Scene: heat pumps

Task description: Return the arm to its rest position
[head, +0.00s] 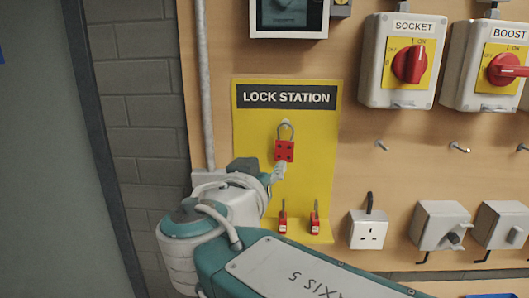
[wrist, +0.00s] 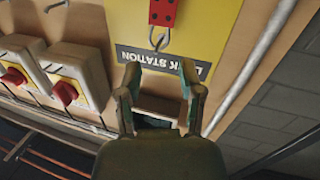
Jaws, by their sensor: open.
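My arm reaches up from the bottom of the head view, and my gripper (head: 277,173) is in front of the yellow lock station board (head: 258,130), just below a red lockout hasp (head: 284,150). The hasp hangs by its metal shackle under the LOCK STATION label (head: 286,97). In the wrist view, where the board is upside down, my gripper (wrist: 160,75) has its two fingers spread with nothing between them. The hasp (wrist: 163,12) shows there beyond the fingertips, apart from them. Two red padlocks (head: 283,222) (head: 315,222) hang low on the board.
A SOCKET switch box (head: 404,60) and a BOOST switch box (head: 490,65), both with red knobs, are at upper right. A grey pipe (head: 204,90) and brick wall (head: 140,90) are left.

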